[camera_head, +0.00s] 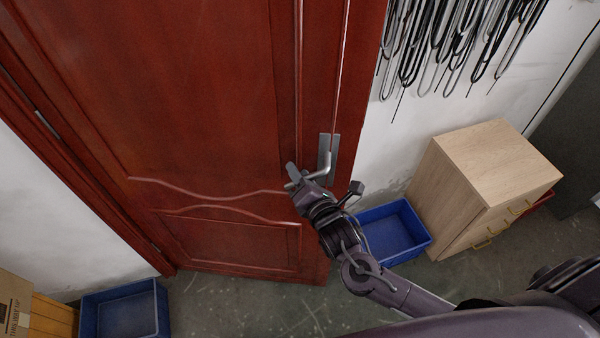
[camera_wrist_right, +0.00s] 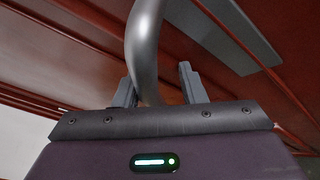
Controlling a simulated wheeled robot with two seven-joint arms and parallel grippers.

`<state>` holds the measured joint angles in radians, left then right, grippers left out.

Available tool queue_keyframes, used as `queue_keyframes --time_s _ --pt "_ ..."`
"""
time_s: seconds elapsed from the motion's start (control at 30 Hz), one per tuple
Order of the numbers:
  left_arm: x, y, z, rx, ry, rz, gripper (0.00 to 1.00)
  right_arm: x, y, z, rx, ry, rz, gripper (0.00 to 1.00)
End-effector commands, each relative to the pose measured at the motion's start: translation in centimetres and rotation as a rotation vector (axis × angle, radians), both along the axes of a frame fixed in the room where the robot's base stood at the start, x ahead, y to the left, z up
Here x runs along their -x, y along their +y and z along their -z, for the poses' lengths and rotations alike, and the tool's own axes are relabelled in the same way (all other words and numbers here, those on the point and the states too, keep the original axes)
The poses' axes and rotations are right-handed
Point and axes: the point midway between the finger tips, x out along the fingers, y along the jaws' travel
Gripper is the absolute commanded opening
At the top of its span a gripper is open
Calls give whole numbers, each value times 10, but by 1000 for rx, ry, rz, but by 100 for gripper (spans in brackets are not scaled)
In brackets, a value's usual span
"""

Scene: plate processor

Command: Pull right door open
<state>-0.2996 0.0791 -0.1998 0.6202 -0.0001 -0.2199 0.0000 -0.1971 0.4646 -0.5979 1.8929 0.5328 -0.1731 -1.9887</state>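The red-brown panelled door (camera_head: 215,100) fills the left and middle of the head view. Its silver lever handle (camera_head: 322,168) sits on a metal plate (camera_head: 334,143) near the door's right edge. My right gripper (camera_head: 294,177) is at the lever's left end. In the right wrist view, the curved lever (camera_wrist_right: 145,45) passes between the two fingers of my right gripper (camera_wrist_right: 157,88). The fingers stand apart, with the lever nearer the left one and a clear gap to the right one. My left gripper is not in view.
A blue bin (camera_head: 395,232) stands on the floor right of the door, beside a light wooden cabinet (camera_head: 490,165). Another blue bin (camera_head: 125,310) and a cardboard box (camera_head: 14,302) are at lower left. Dark cables (camera_head: 440,45) hang on the white wall. Grey floor (camera_head: 245,305) before the door is clear.

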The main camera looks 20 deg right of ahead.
Motion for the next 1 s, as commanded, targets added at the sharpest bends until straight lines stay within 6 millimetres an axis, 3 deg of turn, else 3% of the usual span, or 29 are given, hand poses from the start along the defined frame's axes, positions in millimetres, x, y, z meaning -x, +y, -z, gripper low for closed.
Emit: queue_keyframes --time_s 0.27,0.7,1.0 --pt "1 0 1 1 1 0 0 1 0 -1 0 -2 -1 37" --pt "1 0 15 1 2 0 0 65 -8 -7 -1 1 -1 37" --pt "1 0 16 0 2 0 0 77 -10 -11 0 -1 0 37"
